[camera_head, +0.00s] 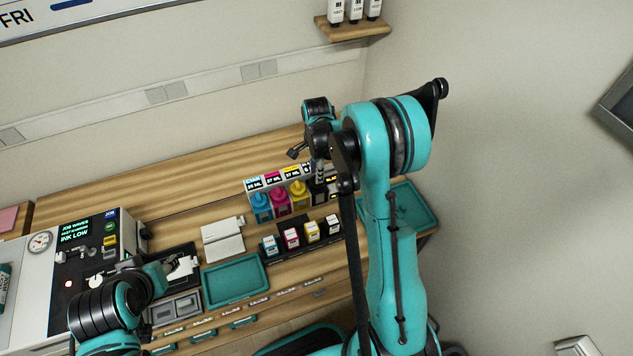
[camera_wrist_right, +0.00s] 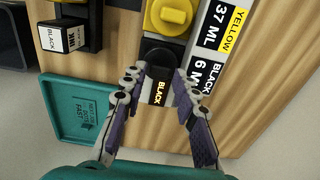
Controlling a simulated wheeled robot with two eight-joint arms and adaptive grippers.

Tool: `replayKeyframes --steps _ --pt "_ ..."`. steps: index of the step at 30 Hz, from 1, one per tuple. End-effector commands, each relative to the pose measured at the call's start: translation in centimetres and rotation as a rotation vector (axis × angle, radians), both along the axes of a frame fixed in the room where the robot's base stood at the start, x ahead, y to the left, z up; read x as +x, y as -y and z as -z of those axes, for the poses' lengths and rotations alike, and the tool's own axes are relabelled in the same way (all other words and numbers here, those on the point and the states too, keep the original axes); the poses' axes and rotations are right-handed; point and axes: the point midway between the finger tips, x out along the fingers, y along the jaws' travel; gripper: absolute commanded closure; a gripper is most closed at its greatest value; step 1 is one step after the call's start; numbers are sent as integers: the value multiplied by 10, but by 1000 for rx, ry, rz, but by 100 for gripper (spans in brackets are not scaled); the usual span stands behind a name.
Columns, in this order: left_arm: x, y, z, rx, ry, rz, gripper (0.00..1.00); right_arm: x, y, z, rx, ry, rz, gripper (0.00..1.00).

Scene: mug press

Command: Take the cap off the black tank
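The black tank (camera_wrist_right: 159,92) shows in the right wrist view with a "BLACK" label, at the end of the ink row. Its dark cap (camera_wrist_right: 159,57) is hard to tell from the body. My right gripper (camera_wrist_right: 160,72) is open, with one fingertip on each side of the tank's top. I cannot tell whether the fingertips touch it. In the head view my right gripper (camera_head: 319,172) hangs over the black tank (camera_head: 320,192) and partly hides it. My left gripper (camera_head: 178,270) is at the lower left, beside the printer; its fingers are unclear.
Cyan, magenta and yellow tanks (camera_head: 299,192) stand left of the black one, with a level display behind. Several small ink boxes (camera_head: 291,238) stand in front. A teal tray (camera_head: 235,280) lies nearer, and another teal tray (camera_head: 418,208) lies right. The printer (camera_head: 85,255) is left.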

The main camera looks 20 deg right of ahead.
Motion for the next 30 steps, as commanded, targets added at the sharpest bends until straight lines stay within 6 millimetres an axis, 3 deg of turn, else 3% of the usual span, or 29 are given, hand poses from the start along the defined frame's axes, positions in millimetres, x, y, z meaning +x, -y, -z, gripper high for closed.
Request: replayKeyframes --steps 4,11,15,25,30 --pt "0 0 4 0 0 0 60 0 0 17 0 0 0 71" --pt "0 0 4 0 0 0 60 0 0 18 0 0 -1 71" --pt "0 0 4 0 0 0 60 0 0 18 0 0 -1 92" --pt "0 0 3 0 0 0 60 0 0 17 0 1 -1 92" --pt "0 0 0 0 0 0 60 0 0 6 0 1 -1 92"
